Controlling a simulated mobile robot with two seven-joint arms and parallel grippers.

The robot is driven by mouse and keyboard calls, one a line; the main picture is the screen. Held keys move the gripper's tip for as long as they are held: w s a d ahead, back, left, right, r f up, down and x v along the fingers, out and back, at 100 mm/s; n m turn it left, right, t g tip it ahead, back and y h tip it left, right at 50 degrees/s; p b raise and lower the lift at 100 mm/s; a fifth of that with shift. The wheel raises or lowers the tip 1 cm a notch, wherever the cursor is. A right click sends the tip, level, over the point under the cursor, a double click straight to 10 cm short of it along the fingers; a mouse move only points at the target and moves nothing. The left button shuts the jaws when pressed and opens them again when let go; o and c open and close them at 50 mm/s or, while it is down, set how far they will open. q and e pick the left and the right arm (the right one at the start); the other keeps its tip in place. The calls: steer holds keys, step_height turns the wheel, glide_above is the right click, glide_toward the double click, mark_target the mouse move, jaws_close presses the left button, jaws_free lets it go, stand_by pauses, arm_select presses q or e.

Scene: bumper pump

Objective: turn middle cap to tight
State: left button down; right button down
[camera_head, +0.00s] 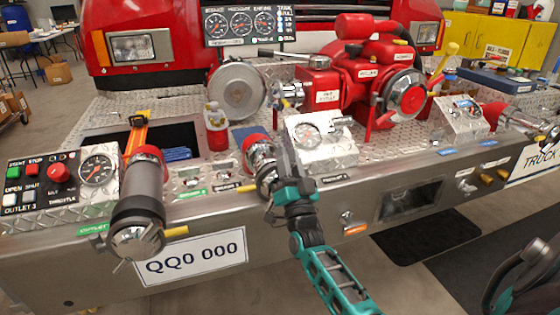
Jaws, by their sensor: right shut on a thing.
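I cannot tell from the picture how tight the cap sits. My left gripper is not in view.
A large grey capped outlet pipe (137,205) stands to the left, beside a control panel (62,185). A gauge box (322,135) is close on the right of my gripper. A red pump (365,80) stands behind.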

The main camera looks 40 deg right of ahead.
steer(key=m+g+h, duration=0.1)
steer(key=m, duration=0.1)
steer(key=d+m+g+h, duration=0.1)
steer(key=m, duration=0.1)
steer(key=f+m+g+h, duration=0.1)
steer(key=m+h, duration=0.1)
steer(key=shift+s+d+f+m, duration=0.1)
steer(key=shift+s+d+m, duration=0.2)
steer(key=shift+d, duration=0.1)
steer(key=shift+d+f+m+g, duration=0.1)
steer(key=shift+m+g, duration=0.2)
steer(key=shift+m, duration=0.1)
steer(key=c, duration=1.1)
jaws_free()
steer(key=shift+o, duration=0.6)
steer(key=shift+f, duration=0.1)
